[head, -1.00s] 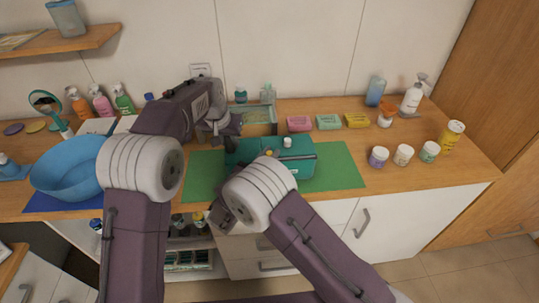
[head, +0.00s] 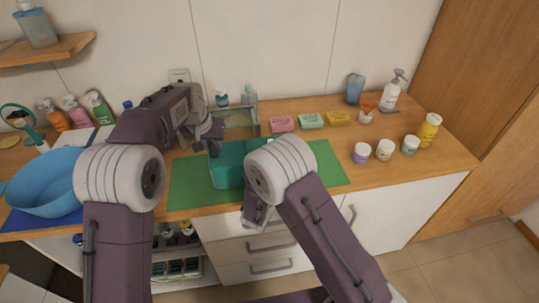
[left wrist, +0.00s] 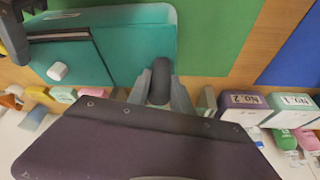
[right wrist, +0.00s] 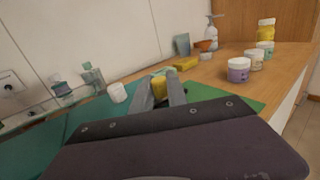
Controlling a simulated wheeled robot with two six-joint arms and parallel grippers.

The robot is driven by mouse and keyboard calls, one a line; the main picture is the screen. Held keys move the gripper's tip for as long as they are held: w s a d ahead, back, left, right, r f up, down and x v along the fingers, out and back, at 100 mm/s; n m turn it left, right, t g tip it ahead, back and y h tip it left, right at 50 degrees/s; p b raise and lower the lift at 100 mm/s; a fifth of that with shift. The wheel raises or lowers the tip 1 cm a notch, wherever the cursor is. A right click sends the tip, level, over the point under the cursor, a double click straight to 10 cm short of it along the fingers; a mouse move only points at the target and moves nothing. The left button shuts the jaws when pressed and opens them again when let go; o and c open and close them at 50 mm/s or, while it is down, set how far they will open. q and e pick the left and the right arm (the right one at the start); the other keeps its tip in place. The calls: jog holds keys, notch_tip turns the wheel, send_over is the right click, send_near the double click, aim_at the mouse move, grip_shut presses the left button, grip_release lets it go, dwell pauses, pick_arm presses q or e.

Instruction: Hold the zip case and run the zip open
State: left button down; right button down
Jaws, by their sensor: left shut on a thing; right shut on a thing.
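The teal zip case (head: 226,172) lies on a green mat (head: 190,183) on the counter; my right arm hides its right part in the head view. In the left wrist view the case (left wrist: 130,45) shows a dark strip (left wrist: 60,36) along it and a white knob (left wrist: 57,72) on it. My left gripper (left wrist: 163,92) is shut on a dark rounded tab (left wrist: 161,80) at the case's end. My right gripper (right wrist: 160,92) is shut on a small yellow piece (right wrist: 159,87), seemingly the zip pull. How far the zip is open is unclear.
Soap bars (head: 311,121) lie behind the mat, and small jars (head: 361,153) stand to the right. A blue basin (head: 45,180) is on the left. A glass-sided rack (head: 238,122) stands close behind the case. The counter front right of the mat is clear.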

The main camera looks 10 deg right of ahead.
pick_arm(q)
jog(key=shift+a, duration=0.1)
pick_arm(e)
jog(key=shift+d, duration=0.65)
jog(key=c, duration=1.3)
grip_release()
jog(key=shift+s+a, duration=0.1)
jog(key=v, duration=1.1)
jog(key=shift+s+a, duration=0.25)
jog(key=shift+s, duration=0.1)
